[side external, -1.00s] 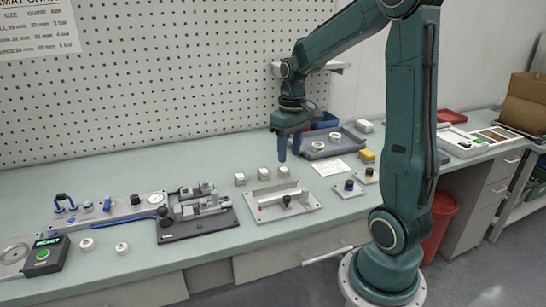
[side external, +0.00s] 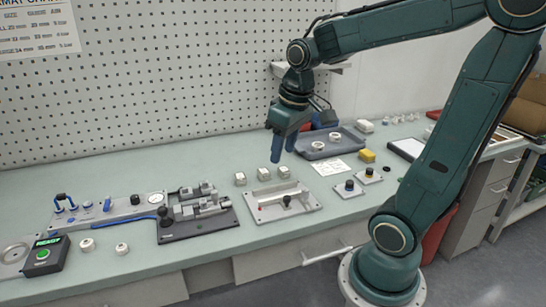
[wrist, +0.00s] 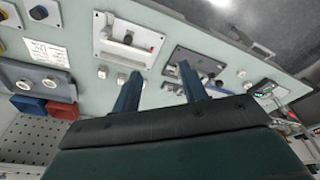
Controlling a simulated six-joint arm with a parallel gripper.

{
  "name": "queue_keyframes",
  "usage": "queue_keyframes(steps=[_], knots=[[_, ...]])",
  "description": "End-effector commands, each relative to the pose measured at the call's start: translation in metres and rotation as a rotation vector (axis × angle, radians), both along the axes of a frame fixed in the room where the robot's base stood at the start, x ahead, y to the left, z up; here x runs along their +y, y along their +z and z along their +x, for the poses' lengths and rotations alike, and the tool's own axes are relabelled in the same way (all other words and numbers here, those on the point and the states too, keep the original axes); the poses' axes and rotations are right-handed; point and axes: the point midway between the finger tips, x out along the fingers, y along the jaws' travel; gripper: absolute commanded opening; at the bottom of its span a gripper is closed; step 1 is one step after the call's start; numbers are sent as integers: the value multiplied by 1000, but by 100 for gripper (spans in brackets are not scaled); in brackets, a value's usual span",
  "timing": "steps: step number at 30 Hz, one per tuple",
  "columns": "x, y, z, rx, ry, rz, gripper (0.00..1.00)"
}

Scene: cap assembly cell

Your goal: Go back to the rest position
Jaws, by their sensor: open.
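My gripper (side external: 283,146) is open and empty, in the air above the back of the bench. Its two blue fingers also show in the wrist view (wrist: 158,85), spread apart with nothing between them. Below and around it in the side view stand small white blocks (side external: 262,174) in a row. The grey plate with a slot and a dark knob (side external: 308,203) lies in front of them. The dark fixture with the grey clamp (side external: 178,232) is to the left.
A grey tray (side external: 317,154) with two white rings stands behind right, near blue and red bins. Two white caps (side external: 122,248) and a device reading READY (side external: 44,257) are at the left. The pegboard wall (side external: 150,80) rises behind.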

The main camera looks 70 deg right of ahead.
Motion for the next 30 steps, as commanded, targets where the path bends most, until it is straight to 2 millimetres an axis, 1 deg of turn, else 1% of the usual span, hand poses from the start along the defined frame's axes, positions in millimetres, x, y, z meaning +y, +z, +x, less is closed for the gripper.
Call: queue_keyframes(steps=[1, 6, 12, 15, 18, 22, 30], knots=[[11, 5, -6, -26, 20, -8, 43], [38, 15, -24, -99, 67, -21, 43], [64, 22, -49, -187, 120, -24, 43], [74, 23, -59, -226, 145, -20, 43], [80, 23, -68, -254, 161, -16, 43], [85, 23, -74, -276, 175, -11, 43], [86, 22, -76, -281, 176, -10, 43]])
